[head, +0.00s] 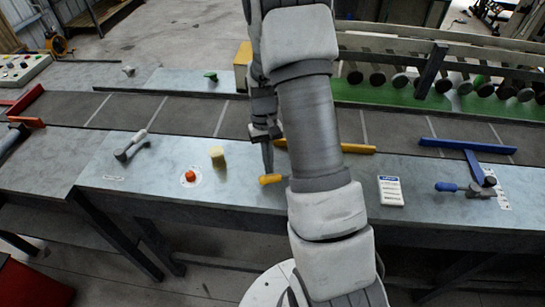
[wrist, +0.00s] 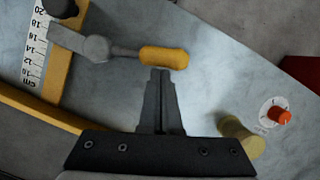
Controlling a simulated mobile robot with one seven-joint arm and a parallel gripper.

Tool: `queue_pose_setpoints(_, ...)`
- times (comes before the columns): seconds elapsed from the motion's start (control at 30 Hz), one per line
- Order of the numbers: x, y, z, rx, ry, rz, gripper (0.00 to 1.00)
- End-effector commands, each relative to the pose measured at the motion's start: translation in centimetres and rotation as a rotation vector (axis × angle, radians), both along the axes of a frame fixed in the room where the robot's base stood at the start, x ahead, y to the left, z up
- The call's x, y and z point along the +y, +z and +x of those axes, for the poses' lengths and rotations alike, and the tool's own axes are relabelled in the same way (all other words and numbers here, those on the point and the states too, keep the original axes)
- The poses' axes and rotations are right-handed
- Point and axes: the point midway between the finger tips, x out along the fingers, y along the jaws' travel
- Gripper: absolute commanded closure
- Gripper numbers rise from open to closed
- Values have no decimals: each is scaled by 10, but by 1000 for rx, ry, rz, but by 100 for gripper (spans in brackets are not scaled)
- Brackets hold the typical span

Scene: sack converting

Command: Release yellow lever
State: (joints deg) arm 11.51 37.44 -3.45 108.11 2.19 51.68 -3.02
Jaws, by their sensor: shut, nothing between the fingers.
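The yellow lever (wrist: 164,57) is a yellow handle on a grey metal arm, reaching from a clamp pivot beside a white ruler in the wrist view. In the head view the yellow handle (head: 271,179) shows just left of my arm, which hides its pivot. My gripper (wrist: 162,72) is shut and empty. Its fingertips are right at the handle's near side in the wrist view; I cannot tell whether they touch it. In the head view my gripper (head: 268,172) points down at the handle. A yellow bar (head: 360,148) runs behind my arm along the belt's edge.
A blue-handled lever (head: 447,187) and a white card (head: 390,190) are to the right. A grey-handled lever (head: 131,146) is further left. The table between them is bare.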

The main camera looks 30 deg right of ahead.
Motion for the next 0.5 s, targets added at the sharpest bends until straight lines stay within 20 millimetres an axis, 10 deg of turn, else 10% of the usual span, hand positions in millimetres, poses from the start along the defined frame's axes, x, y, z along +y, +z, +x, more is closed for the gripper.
queue_pose_setpoints(0.5,16,-1,-40,1,492,0,100)
